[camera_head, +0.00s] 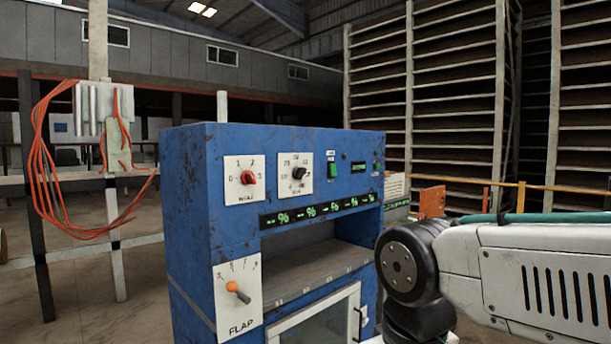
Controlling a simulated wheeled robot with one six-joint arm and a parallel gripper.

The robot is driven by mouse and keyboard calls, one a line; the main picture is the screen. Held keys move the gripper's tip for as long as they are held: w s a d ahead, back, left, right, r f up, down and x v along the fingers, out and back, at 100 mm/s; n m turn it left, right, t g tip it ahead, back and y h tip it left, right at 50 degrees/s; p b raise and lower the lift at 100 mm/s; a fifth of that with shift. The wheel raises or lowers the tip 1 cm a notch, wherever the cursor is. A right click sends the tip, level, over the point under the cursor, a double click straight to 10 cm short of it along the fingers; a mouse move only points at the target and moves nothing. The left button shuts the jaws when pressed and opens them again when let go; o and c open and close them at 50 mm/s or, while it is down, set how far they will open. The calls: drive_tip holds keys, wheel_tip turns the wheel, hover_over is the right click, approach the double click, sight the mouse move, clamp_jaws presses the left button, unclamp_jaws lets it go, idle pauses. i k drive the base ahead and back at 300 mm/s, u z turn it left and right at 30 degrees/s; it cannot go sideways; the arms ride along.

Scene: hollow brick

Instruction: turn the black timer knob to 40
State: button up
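The black timer knob (298,173) sits on a white dial plate (287,187) in the upper part of a blue machine's front. Numbers are printed around it, too small to read surely. A pale mark on the knob seems to face the upper right; its exact reading cannot be told. Nothing touches the knob. My arm comes in from the right, with a white link and a dark joint in front of the machine's right edge. My gripper is not in view.
The blue machine (187,215) also carries a red knob (247,177), green switches (332,169), a green-lit display strip (318,210) and an orange FLAP lever (237,291). A recess and a glazed door are below. Orange cables (40,150) hang at left; tall racks (455,90) stand behind.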

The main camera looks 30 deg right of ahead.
sight(299, 173)
drive_tip(key=u, duration=0.35)
drive_tip(key=i, duration=1)
drive_tip(key=z, duration=0.45)
